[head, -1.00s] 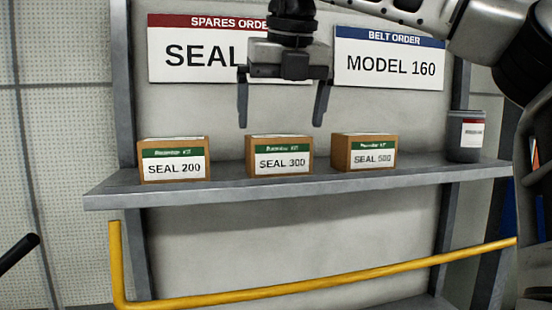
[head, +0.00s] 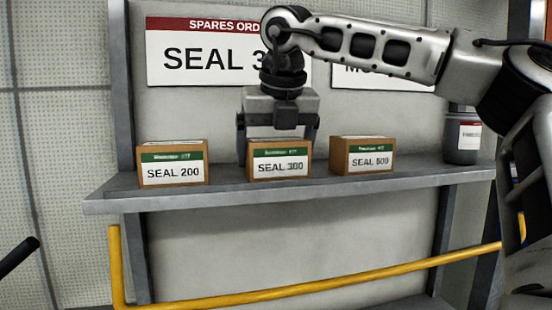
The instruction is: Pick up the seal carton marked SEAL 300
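The carton marked SEAL 300 (head: 281,163) is a brown box with a green and white label. It stands upright on the grey shelf, between two similar cartons. My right gripper (head: 278,150) points down over it, with one finger by each side of the carton. The fingers look as wide apart as before, so it appears open. The right finger's lower part is hidden by the carton, and I cannot tell whether either finger touches it. My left gripper is not in view.
The SEAL 200 carton (head: 172,163) stands to the left and the SEAL 500 carton (head: 362,156) to the right. A grey canister (head: 461,140) is at the shelf's right end. A yellow rail (head: 320,283) runs below the shelf (head: 225,194).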

